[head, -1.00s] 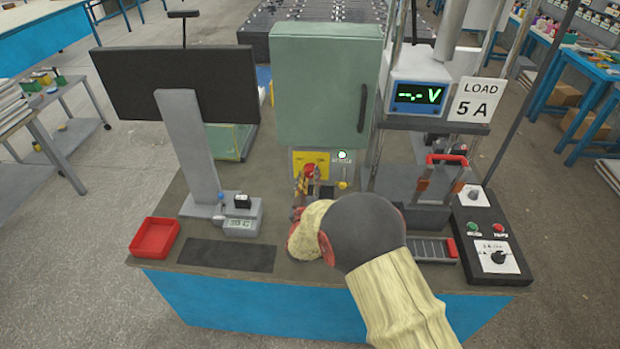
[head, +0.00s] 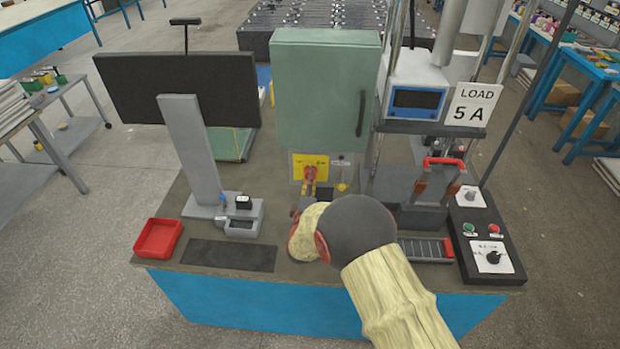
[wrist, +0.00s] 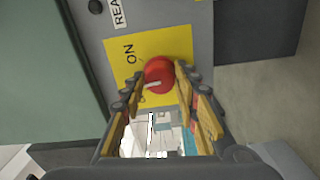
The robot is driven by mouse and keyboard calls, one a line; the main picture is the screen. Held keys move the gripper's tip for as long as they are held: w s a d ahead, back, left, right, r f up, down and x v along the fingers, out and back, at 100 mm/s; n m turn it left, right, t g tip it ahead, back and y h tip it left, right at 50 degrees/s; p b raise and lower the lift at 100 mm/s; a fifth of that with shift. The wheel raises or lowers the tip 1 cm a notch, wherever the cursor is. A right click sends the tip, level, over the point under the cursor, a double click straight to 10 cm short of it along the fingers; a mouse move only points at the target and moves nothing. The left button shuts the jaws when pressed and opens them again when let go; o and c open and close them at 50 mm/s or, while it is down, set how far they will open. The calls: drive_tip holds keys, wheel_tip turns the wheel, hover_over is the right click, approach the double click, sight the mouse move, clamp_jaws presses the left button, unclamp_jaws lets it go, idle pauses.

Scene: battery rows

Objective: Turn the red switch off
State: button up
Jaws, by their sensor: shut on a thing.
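The red switch (wrist: 158,76) is a round red knob with a pale mark on a yellow plate (wrist: 183,41) that reads ON. In the head view the yellow plate (head: 299,161) is under the green cabinet (head: 323,100), with the knob (head: 311,171) partly hidden by my fingers. My gripper (wrist: 160,88) is shut on the knob, one finger on each side of it. In the head view my gripper (head: 309,183) reaches up to the plate, and my arm hides part of the bench below it.
A black control box (head: 487,235) with buttons and a dial is at the right front. A monitor (head: 178,85) and a red tray (head: 158,238) are at the left.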

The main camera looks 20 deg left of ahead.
drive_tip(key=shift+n+p, duration=1.3)
drive_tip(key=shift+n, duration=2.6)
drive_tip(key=shift+f, duration=0.1)
drive_tip(key=o, duration=1.1)
drive_tip(key=shift+o, duration=0.2)
drive_tip(key=v, duration=1.2)
drive_tip(key=shift+a, duration=0.1)
